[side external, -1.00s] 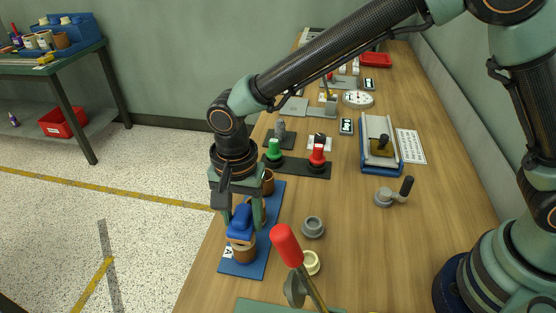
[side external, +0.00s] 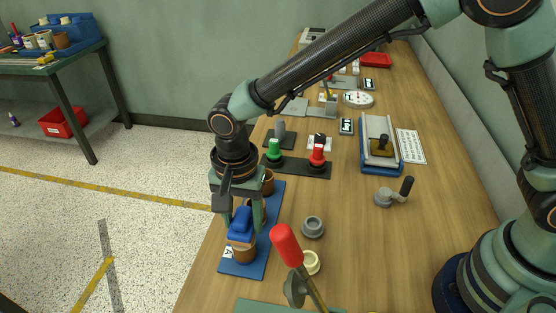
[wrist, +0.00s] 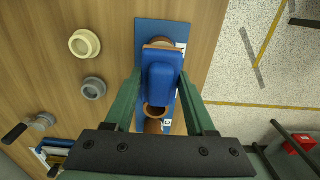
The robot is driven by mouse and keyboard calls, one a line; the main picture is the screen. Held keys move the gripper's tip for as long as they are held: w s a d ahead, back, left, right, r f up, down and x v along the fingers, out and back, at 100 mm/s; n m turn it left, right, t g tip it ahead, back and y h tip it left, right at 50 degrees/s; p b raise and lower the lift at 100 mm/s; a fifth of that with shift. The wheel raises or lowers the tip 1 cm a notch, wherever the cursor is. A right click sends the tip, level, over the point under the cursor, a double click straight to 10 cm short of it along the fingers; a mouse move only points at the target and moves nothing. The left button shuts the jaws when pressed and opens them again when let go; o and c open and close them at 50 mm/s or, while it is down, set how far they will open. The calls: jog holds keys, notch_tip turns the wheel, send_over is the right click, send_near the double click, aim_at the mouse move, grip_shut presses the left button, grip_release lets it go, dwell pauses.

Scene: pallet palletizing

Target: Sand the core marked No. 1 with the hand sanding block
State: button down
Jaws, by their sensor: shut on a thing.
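The hand sanding block (side external: 240,222), blue on top with a tan underside, is between the fingers of my gripper (side external: 243,213). In the wrist view the block (wrist: 162,80) fills the space between the green fingers of my gripper (wrist: 160,88). The block is over the nearest brown core (side external: 245,256) on the blue mat (side external: 258,258), by the tag reading A, and appears to touch its top. A second core (wrist: 155,110) shows partly beyond the block, and a third core (side external: 267,180) stands at the mat's far end. I cannot read a No. 1 mark.
A grey ring (side external: 313,227) and a cream ring (side external: 311,262) stand right of the mat. A red-handled tool (side external: 287,245) rises in the foreground. Green and red knobbed pieces (side external: 317,155) stand behind. The mat lies near the table's left edge.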

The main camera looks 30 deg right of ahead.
jog(key=shift+f, duration=0.55)
dwell(0.4)
